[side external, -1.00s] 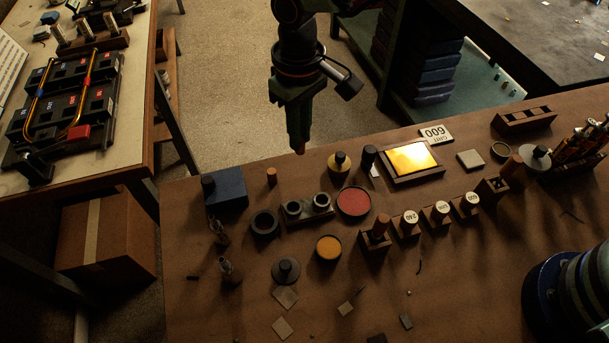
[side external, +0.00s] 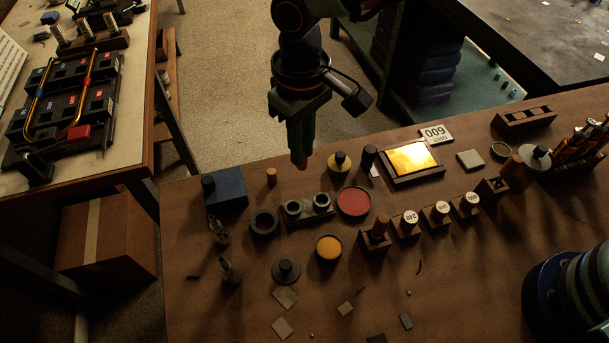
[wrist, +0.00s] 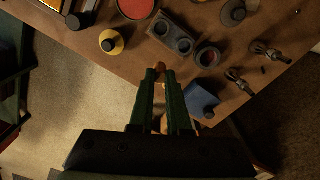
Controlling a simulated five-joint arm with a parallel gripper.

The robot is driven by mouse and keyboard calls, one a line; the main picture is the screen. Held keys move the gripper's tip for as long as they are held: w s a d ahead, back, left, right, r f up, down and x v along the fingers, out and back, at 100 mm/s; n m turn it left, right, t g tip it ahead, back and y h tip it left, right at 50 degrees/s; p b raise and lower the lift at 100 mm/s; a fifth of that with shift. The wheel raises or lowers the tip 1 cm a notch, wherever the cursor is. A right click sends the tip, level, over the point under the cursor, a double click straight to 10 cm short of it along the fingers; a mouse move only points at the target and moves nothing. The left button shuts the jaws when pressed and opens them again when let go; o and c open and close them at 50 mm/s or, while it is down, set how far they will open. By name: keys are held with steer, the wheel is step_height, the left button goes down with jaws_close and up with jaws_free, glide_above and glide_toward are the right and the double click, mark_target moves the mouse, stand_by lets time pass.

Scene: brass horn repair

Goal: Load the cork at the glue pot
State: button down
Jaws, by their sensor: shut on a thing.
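My gripper (side external: 301,165) points down at the back edge of the bench in the side view. In the wrist view, my gripper (wrist: 159,72) is shut on a small brown cork (wrist: 160,67) at its fingertips, above the bench. No pot carries a readable glue label. Candidates are an open dark round pot (side external: 264,222), also in the wrist view (wrist: 208,57), and a block with two round cups (side external: 308,207). The gripper is behind and above both, touching neither. A second cork-coloured piece (side external: 271,176) stands beside the blue box.
The blue box (side external: 226,188) has a dark knob. A yellow knobbed pot (side external: 339,163), a red round dish (side external: 353,202) and an orange round dish (side external: 328,247) stand nearby. Numbered blocks (side external: 406,223) line the right.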

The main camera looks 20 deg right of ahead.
steer(key=s, duration=1.2)
steer(key=shift+s+d+f, duration=0.1)
steer(key=shift+d+f, duration=0.15)
steer(key=shift+f, duration=1.1)
steer(key=shift+s+d+f, duration=0.1)
steer(key=shift+d+f, duration=0.1)
steer(key=shift+f, duration=1.1)
steer(key=shift+f, duration=0.55)
steer(key=shift+r, duration=0.1)
step_height(320, 180, up, 7)
stand_by(0.4)
